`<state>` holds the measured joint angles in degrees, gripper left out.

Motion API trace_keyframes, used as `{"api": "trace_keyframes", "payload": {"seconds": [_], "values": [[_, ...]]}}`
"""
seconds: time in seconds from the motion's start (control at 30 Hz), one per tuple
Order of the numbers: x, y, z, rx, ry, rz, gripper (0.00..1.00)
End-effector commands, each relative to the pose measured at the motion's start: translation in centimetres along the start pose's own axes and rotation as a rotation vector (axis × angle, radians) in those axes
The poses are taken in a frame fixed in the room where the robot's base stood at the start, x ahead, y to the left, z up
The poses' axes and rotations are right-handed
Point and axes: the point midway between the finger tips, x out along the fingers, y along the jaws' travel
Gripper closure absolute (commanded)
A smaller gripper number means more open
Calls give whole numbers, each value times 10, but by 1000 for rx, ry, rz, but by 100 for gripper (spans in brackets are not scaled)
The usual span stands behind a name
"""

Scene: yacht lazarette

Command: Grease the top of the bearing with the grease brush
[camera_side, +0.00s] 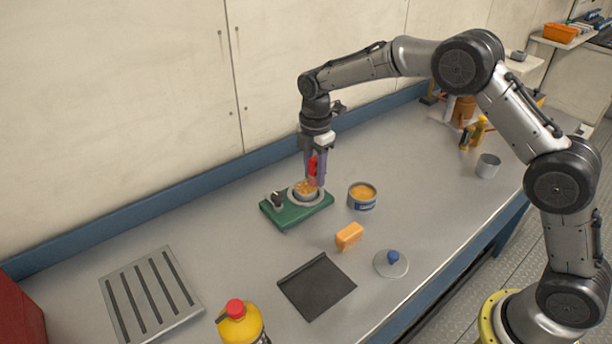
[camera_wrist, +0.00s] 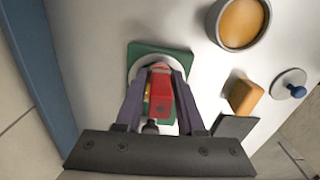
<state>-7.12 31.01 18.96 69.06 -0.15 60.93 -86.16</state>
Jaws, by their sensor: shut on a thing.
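My gripper (camera_side: 317,174) points down over the bearing and is shut on the red handle of the grease brush (camera_side: 312,165). The red brush handle (camera_wrist: 160,92) also shows between my fingers in the wrist view. The bearing (camera_side: 303,195) is a round ring on a green base (camera_side: 283,214), with orange-yellow grease showing on its top. The brush's lower end is at the bearing's top; whether it touches cannot be told. In the wrist view the brush and fingers hide most of the bearing. An open tin of orange grease (camera_side: 362,196) stands just right of the base.
An orange block (camera_side: 349,236), a lid with a blue knob (camera_side: 391,263) and a dark flat mat (camera_side: 316,286) lie in front. A slotted metal plate (camera_side: 151,294) and a yellow bottle with a red cap (camera_side: 240,325) are at front left. A grey cup (camera_side: 488,165) stands far right.

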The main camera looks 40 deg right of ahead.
Motion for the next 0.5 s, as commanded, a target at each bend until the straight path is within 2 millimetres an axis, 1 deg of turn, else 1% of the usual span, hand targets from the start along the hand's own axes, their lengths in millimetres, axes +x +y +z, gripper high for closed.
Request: {"api": "trace_keyframes", "payload": {"seconds": [0.03, 0.07, 0.13, 0.17, 0.2, 0.5], "values": [[1, -1, 6, 2, -1, -3, 100], [0, -1, 7, 1, 0, -2, 100], [-9, 0, 5, -1, 0, 2, 100], [-18, 0, 5, -1, 0, 5, 100], [-22, 0, 5, -1, 0, 0, 100], [-49, 0, 5, -1, 0, 1, 100]]}}
